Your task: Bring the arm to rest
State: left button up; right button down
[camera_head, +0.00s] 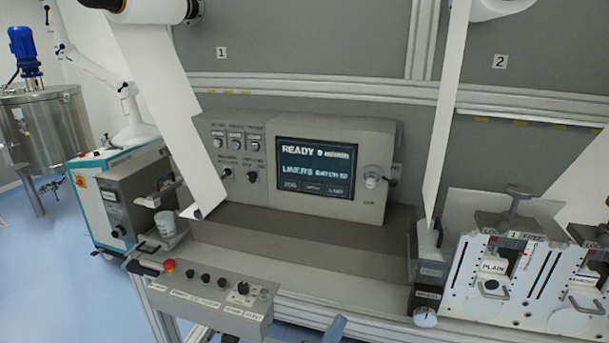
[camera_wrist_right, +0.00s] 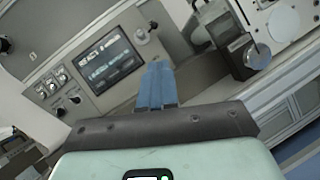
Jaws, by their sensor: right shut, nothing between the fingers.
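My right gripper (camera_head: 335,326) shows only as blue fingertips at the bottom edge of the head view, in front of the machine's bench. In the right wrist view its two blue fingers (camera_wrist_right: 157,84) lie side by side, shut, with nothing between them. They point toward the grey console, apart from it as far as I can tell. The rest of my right arm is out of the head view. My left gripper is in neither view.
A console with a lit screen (camera_head: 319,168) reads READY. A button panel (camera_head: 212,292) juts out front left. White webs (camera_head: 446,120) hang from rolls. A steel tank (camera_head: 40,130) stands far left; blue floor there is open.

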jog(key=s+d+f+m+g, duration=0.2)
jog(key=d+f+g, duration=0.4)
jog(key=d+f, duration=0.3)
jog(key=s+d+f+m+g, duration=0.15)
jog(key=d+f+g, duration=0.4)
jog(key=f, duration=0.65)
jog(key=s+d+f+m+g+y, duration=0.25)
jog(key=s+f+g, duration=0.25)
jog(key=s+f, duration=0.45)
jog(key=s+f+m+g+y, duration=0.4)
jog(key=s+f+g, duration=0.15)
jog(key=s, duration=0.55)
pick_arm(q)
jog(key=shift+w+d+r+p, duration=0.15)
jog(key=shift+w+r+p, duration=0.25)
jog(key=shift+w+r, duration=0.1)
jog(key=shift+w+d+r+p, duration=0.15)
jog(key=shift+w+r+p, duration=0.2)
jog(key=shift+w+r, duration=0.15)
pick_arm(e)
jog(key=s+a+f+m+t+y, duration=0.1)
jog(key=s+a+f+m+y, duration=0.2)
jog(key=m, duration=0.6)
jog(key=s+a+f+m+t+y, duration=0.1)
jog(key=s+a+f+m+y, duration=0.2)
jog(key=a+m+y, duration=0.4)
jog(key=shift+s+a+f+m, duration=0.2)
jog(key=shift+s+a+m, duration=0.05)
jog(key=shift+s+m, duration=0.65)
